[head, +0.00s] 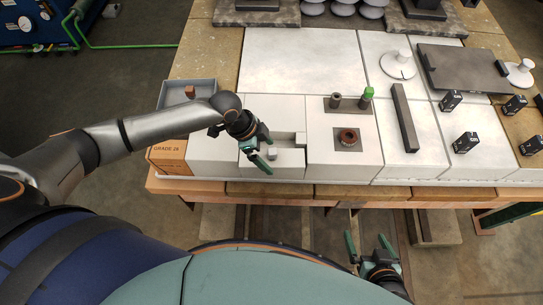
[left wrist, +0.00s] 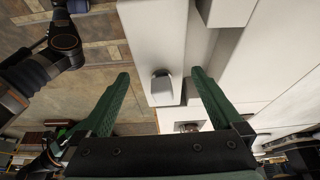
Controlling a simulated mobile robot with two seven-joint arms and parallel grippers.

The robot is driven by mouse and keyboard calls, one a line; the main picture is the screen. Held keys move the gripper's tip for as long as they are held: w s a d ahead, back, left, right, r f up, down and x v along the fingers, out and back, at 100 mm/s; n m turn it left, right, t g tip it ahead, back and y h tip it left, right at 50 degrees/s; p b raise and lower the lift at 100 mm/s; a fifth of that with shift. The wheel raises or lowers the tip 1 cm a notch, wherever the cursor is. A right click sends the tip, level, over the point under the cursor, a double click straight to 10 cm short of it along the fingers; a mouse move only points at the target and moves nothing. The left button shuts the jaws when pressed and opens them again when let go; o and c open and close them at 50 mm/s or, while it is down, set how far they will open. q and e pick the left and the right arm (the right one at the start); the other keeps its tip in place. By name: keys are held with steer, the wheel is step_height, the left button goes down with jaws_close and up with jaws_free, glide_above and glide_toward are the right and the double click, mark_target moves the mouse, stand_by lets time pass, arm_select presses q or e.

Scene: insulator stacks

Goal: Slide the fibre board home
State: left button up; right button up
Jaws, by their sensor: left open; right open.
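A pale block with a stepped recess (head: 290,141) sits at the front of the bench. A small grey knob (head: 272,154) stands in it, on a pale flat piece (head: 288,168) that looks like the fibre board; the board's edges are hard to make out. My left gripper (head: 262,149) is open above the recess. In the left wrist view the knob (left wrist: 162,90) shows between the spread fingers of my left gripper (left wrist: 161,76); I cannot tell whether they touch it. My right gripper (head: 368,246) is open and empty, below the bench's front edge.
A grey tray (head: 174,96) with a brown piece stands left of the recess. A dark plate (head: 460,68) lies at the back right.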

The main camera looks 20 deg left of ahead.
arm_select(q)
steer(key=shift+x, duration=1.8)
steer(key=shift+c, duration=0.4)
steer(key=c, duration=1.4)
steer(key=shift+o, duration=0.2)
steer(key=shift+w, duration=0.2)
steer(key=shift+w+a+b, duration=0.15)
steer(key=shift+w+b, duration=0.2)
steer(key=shift+w+a, duration=0.1)
steer(key=shift+w, duration=0.15)
steer(key=shift+r, duration=0.1)
